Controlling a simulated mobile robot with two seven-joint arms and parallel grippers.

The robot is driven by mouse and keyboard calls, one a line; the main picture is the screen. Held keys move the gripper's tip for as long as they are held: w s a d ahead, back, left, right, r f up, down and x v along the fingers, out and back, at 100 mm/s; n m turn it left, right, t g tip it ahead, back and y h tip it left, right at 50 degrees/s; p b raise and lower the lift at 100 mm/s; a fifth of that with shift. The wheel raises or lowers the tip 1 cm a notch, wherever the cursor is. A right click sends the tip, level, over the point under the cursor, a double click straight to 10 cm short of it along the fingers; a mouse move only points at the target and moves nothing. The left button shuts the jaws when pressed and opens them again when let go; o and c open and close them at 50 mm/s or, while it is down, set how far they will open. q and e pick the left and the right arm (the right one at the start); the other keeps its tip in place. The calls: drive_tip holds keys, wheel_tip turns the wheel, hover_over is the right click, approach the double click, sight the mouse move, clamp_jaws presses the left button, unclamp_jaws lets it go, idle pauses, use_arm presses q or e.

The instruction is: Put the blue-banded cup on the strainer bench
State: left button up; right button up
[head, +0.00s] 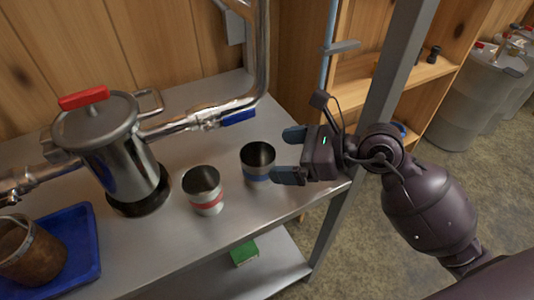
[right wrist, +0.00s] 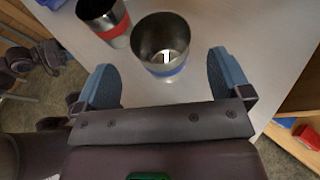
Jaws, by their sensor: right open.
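The blue-banded cup (head: 257,162) stands upright on the grey metal bench (head: 165,248) near its right end. In the right wrist view the cup (right wrist: 161,45) stands just beyond the fingertips, roughly centred between them. My right gripper (head: 288,154) is open and empty, just to the right of the cup. Its two blue fingers also show in the wrist view (right wrist: 165,75). The red-banded cup (head: 203,190) stands upright to the left of the blue-banded one. My left gripper is not in view.
A steel strainer canister (head: 113,145) with a red handle stands on the bench, joined to pipes. A blue tray (head: 85,240) holds a rusty bucket (head: 30,250). A grey post (head: 400,60) rises behind my right gripper. A green box (head: 243,252) lies on the lower shelf.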

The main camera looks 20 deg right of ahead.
drive_tip(key=v, duration=0.5)
drive_tip(key=shift+s+d+r, duration=0.1)
drive_tip(key=shift+s+d, duration=0.15)
idle(0.3)
